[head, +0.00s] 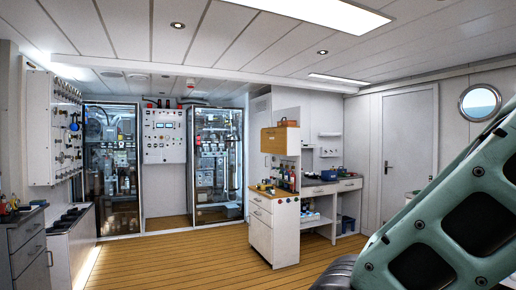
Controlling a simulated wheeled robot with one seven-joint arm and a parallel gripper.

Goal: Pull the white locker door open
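Several white doors are in the head view, and I cannot tell which one is the locker door. My gripper is not in view. A teal link of my arm fills the lower right and hides part of the floor and wall there.
A white gauge panel (55,130) hangs on the left wall above grey drawers (27,250). Two glass-fronted equipment cabinets (110,165) (215,160) stand at the back around a white control panel (164,136). A desk (330,187) is at right. The middle wood floor (180,262) is clear.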

